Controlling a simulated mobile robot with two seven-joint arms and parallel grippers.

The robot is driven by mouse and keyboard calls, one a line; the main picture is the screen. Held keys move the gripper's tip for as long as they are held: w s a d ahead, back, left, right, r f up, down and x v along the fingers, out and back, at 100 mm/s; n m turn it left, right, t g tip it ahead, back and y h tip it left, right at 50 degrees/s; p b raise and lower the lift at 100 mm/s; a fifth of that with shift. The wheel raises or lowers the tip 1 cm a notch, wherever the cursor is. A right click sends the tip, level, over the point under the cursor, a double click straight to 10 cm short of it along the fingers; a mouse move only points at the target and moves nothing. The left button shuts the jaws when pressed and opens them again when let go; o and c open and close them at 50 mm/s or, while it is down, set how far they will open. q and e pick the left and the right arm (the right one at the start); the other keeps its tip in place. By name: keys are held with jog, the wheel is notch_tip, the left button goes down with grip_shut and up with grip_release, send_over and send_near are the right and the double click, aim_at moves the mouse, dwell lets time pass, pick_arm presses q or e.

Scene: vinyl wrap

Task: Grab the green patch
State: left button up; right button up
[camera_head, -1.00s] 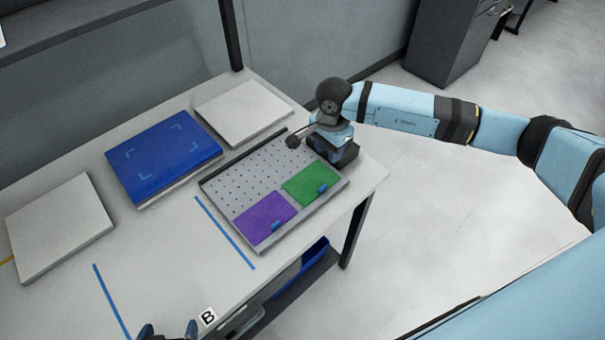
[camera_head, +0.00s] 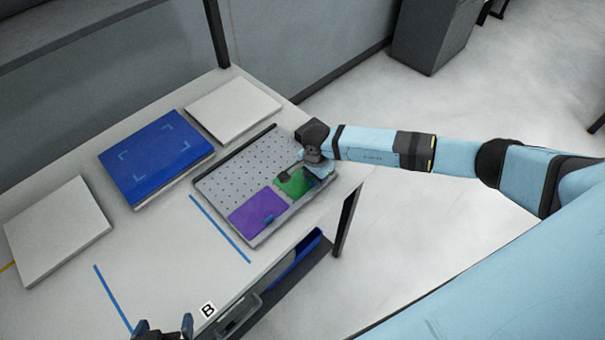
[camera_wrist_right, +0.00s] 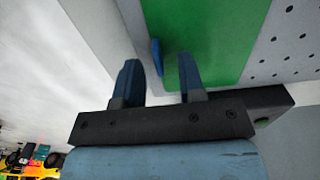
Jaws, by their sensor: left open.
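The green patch (camera_head: 291,184) lies flat on the right part of a perforated grey tray (camera_head: 236,170), partly hidden by my right gripper (camera_head: 314,178). In the right wrist view the green patch (camera_wrist_right: 207,35) has a small blue tab (camera_wrist_right: 156,57) at its edge. My right gripper (camera_wrist_right: 157,65) is open, and the tab appears between its two fingertips; I cannot tell the height gap. My left gripper (camera_head: 165,328) is open and empty at the bottom of the head view, above the table's front edge.
A purple patch (camera_head: 255,212) with a blue tab lies beside the green one on the tray. A blue panel (camera_head: 155,155) and two white panels (camera_head: 235,108) (camera_head: 56,230) lie on the table. A blue bin (camera_head: 300,252) sits under the table edge.

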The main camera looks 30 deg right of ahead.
jog(key=shift+f, duration=0.1)
jog(key=shift+c, duration=0.4)
grip_shut()
